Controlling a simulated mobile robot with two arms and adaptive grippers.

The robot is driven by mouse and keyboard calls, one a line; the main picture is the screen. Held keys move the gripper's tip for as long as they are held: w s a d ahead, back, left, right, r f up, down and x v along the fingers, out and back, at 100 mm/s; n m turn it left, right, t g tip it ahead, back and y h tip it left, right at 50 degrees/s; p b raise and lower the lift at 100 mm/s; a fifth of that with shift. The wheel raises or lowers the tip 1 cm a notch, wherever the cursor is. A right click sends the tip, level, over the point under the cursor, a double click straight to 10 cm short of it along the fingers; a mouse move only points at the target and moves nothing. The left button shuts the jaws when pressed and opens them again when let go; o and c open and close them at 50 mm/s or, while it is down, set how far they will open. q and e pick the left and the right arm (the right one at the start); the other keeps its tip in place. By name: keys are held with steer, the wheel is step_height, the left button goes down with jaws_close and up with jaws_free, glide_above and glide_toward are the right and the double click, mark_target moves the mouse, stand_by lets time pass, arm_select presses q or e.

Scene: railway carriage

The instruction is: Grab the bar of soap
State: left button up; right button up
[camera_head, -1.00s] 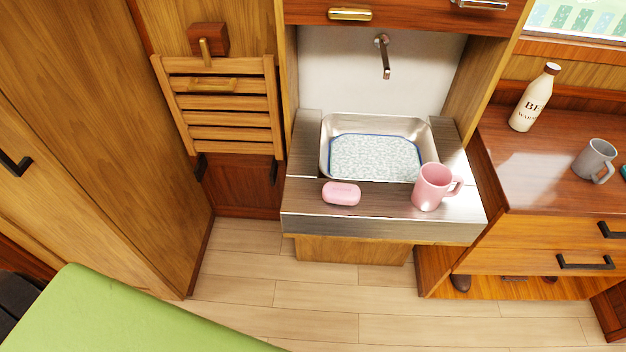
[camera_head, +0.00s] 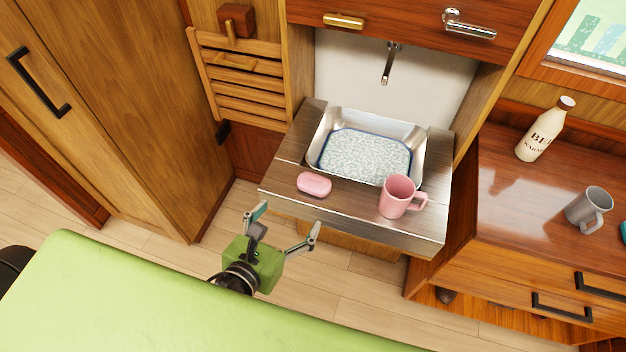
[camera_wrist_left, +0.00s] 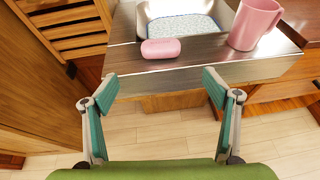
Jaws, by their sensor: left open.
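The pink bar of soap (camera_head: 314,184) lies on the front left of the metal sink counter (camera_head: 345,211), near its front edge. In the left wrist view the soap (camera_wrist_left: 161,48) sits ahead of the fingers, roughly centred between them. My left gripper (camera_head: 287,224) is open and empty, in front of the counter edge and short of the soap. In the left wrist view my left gripper (camera_wrist_left: 160,88) has its fingers spread wide. My right gripper is not in view.
A pink mug (camera_head: 396,197) stands on the counter right of the soap. Behind lies the sink basin (camera_head: 419,146), under a tap (camera_head: 389,64). A bottle (camera_head: 545,130) and grey mug (camera_head: 588,208) stand on the right cabinet. A green surface (camera_head: 130,290) spans the front.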

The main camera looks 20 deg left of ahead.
mark_target(311, 189)
arm_select(q)
steer(key=p+x, duration=0.1)
steer(key=x, duration=0.7)
steer(key=shift+w+d+r, duration=0.1)
steer(key=shift+p+x, duration=0.65)
steer(key=shift+x, duration=2.05)
steer(key=shift+r, duration=0.1)
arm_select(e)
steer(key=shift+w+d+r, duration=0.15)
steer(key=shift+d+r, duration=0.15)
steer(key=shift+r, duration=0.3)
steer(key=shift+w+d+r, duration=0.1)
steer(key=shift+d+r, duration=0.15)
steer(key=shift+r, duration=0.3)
arm_select(q)
steer(key=shift+c, duration=1.1)
steer(key=c, duration=1)
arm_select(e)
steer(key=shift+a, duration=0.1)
